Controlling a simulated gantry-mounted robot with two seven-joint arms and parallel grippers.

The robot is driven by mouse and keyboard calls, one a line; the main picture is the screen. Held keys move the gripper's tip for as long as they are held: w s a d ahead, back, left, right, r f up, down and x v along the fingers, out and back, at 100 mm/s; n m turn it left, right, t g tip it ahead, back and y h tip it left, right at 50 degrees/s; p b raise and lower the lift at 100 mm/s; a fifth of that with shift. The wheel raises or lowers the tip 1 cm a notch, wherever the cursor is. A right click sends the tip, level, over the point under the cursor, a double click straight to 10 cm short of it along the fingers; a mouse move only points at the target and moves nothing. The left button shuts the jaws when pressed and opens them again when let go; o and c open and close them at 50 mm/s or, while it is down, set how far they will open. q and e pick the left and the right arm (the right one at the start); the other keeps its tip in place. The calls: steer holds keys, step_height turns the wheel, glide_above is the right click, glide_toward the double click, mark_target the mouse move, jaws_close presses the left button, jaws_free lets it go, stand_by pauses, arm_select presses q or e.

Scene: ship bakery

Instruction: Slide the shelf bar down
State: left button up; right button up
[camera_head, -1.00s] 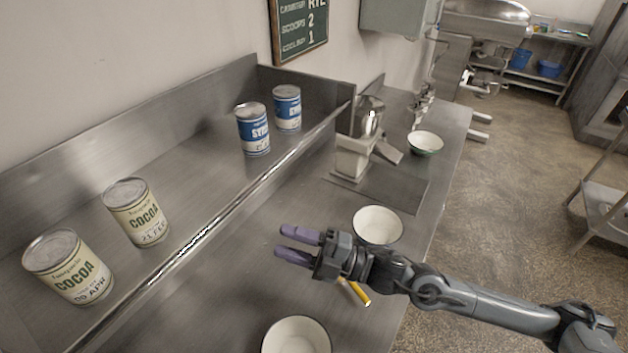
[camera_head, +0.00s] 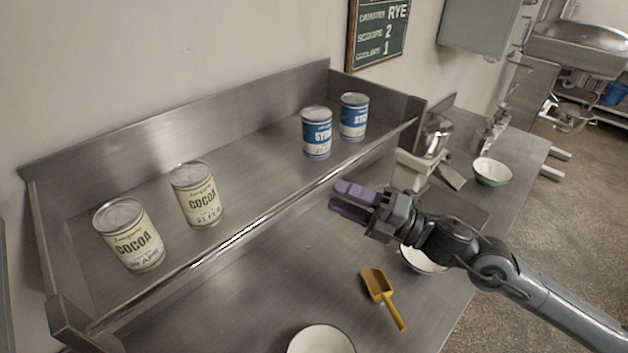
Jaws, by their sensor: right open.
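The shelf bar (camera_head: 233,238) is a shiny metal rod along the front edge of the steel shelf (camera_head: 250,150). It runs from the near left end panel (camera_head: 68,322) to the far right end panel (camera_head: 413,108). My right gripper (camera_head: 345,198) is open and empty, with purple fingers pointing left. It appears just in front of the bar's right half, with no visible contact. On the shelf behind the bar are two cocoa cans (camera_head: 130,236) (camera_head: 196,194) at left and two blue-labelled cans (camera_head: 316,133) (camera_head: 354,117) at right. My left gripper is out of view.
A yellow scoop (camera_head: 380,290) lies on the steel counter below the shelf. One bowl (camera_head: 321,340) stands at the front, another (camera_head: 420,262) is partly behind my right arm, and a third (camera_head: 491,171) is farther back. A scale-like device (camera_head: 412,172) stands beyond the gripper.

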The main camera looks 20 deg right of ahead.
mark_target(314, 183)
steer(key=p+x, duration=0.1)
steer(key=x, duration=0.4)
steer(key=shift+r+p, duration=0.2)
steer(key=shift+p, duration=0.15)
steer(key=shift+w+a, duration=0.45)
steer(key=shift+a, duration=0.15)
steer(key=shift+c, duration=0.3)
jaws_close()
